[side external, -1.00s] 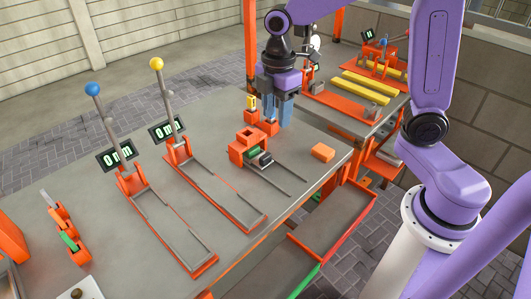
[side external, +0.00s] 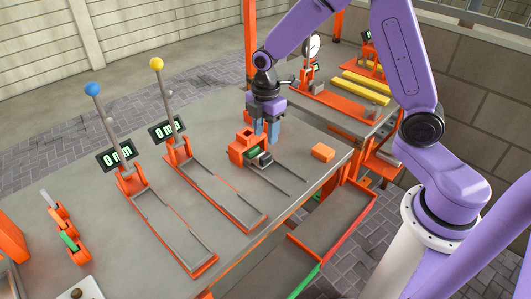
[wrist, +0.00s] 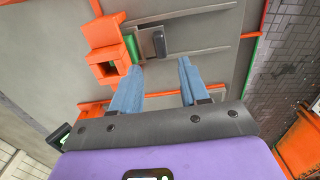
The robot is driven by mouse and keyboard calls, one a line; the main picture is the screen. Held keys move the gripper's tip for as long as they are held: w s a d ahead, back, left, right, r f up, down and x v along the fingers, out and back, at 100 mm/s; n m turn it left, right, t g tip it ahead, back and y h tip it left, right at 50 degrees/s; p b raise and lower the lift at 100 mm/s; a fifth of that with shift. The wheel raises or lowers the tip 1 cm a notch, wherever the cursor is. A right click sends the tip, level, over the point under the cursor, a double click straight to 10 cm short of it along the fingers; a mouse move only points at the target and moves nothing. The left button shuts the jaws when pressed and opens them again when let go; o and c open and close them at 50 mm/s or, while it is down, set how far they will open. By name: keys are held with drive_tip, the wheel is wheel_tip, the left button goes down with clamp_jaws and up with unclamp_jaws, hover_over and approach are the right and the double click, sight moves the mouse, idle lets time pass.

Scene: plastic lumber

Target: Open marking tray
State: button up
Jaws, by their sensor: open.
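An orange fixture (side external: 237,150) with a green part (side external: 252,152) and a dark handle (side external: 264,161) sits on the grey bench, with two thin rails running from it. I take this to be the marking tray unit. In the wrist view the orange fixture (wrist: 103,62) is at upper left, with the green part (wrist: 132,47) and dark handle (wrist: 158,43) beside it. My gripper (side external: 265,134) has blue fingers pointing down, just behind the fixture. In the wrist view my gripper (wrist: 160,68) is open and empty, and the handle lies just ahead of the gap, apart from the fingers.
An orange block (side external: 323,152) lies to the right on the bench. Two orange frames with levers, a yellow knob (side external: 156,64) and a blue knob (side external: 92,88) stand left. Orange-edged bins (side external: 335,222) are below the front edge. Yellow bars (side external: 365,83) lie behind.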

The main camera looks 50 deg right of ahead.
sight(266, 155)
wheel_tip(266, 155, down, 8)
drive_tip(key=shift+f, duration=0.1)
idle(0.4)
clamp_jaws()
